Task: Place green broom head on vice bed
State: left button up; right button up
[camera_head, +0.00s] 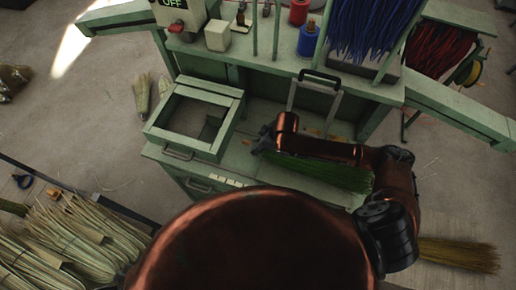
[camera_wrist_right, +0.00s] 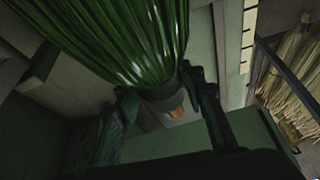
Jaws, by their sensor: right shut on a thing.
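The green broom head (camera_head: 318,172) shows in the head view below my right forearm, over the green bench. In the right wrist view its green bristles (camera_wrist_right: 125,35) fan toward the top, and its narrow end lies between my right gripper's fingers (camera_wrist_right: 163,112). My right gripper (camera_head: 265,142) is shut on this end; in the head view it is small and dark. The bench top (camera_head: 258,112) has an upright frame with a black handle (camera_head: 318,76) behind the arm. I cannot tell for certain which part is the vice bed. My left gripper is not in view.
An open square green frame (camera_head: 152,132) stands on the bench left of the gripper. Blue bristles (camera_head: 372,25), a blue spool (camera_head: 308,40) and a white block (camera_head: 217,35) are on the back shelf. Straw bundles (camera_head: 65,240) lie at lower left.

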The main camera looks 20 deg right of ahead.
jog(key=f, duration=0.3)
jog(key=shift+w+f, duration=0.2)
jog(key=o, duration=1.4)
jog(key=v, duration=1.2)
